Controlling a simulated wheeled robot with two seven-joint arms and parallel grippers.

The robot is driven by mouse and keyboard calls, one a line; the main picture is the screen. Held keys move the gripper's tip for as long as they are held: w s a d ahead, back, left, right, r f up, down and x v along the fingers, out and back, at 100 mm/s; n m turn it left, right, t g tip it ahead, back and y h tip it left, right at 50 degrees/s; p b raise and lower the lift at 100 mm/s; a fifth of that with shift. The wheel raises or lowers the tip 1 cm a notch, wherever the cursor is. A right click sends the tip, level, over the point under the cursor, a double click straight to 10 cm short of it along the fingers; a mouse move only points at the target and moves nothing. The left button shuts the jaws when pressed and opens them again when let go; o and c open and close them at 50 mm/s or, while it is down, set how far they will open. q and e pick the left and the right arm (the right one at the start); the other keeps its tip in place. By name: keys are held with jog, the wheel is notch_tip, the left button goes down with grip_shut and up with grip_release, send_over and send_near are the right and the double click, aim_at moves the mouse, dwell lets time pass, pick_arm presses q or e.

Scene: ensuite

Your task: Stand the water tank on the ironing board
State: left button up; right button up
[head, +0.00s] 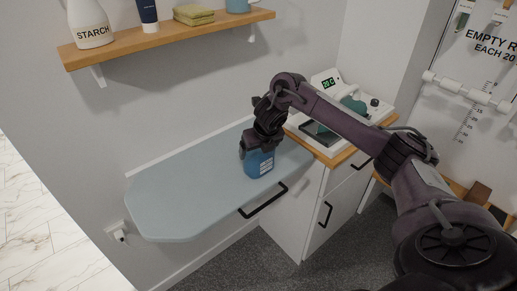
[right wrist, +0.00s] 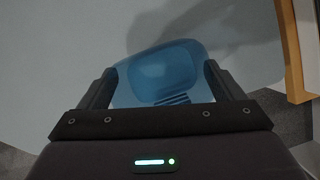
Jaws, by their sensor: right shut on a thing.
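The water tank (head: 260,164) is blue and translucent with a pale label. It is upright at the right part of the light blue-grey ironing board (head: 190,198). I cannot tell whether its base touches the board. My right gripper (head: 258,146) reaches down from above and is shut on the tank's upper part. In the right wrist view the tank (right wrist: 160,72) sits between the two fingers (right wrist: 165,88), with the pale board behind it. My left gripper is not in view.
A white appliance with a green display (head: 328,82) stands on the wood-topped cabinet (head: 315,195) at the right. A wall shelf (head: 165,40) above holds a starch bottle (head: 90,22), a dark tube (head: 148,14) and folded cloths (head: 194,15). The board's left part is clear.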

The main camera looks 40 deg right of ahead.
jog(key=o, duration=1.2)
jog(key=shift+r, duration=0.15)
jog(key=shift+s+r, duration=0.1)
jog(key=shift+r, duration=0.2)
jog(key=p+v, duration=0.4)
jog(key=v, duration=0.7)
jog(key=shift+s+a, duration=0.1)
jog(key=shift+a, duration=0.05)
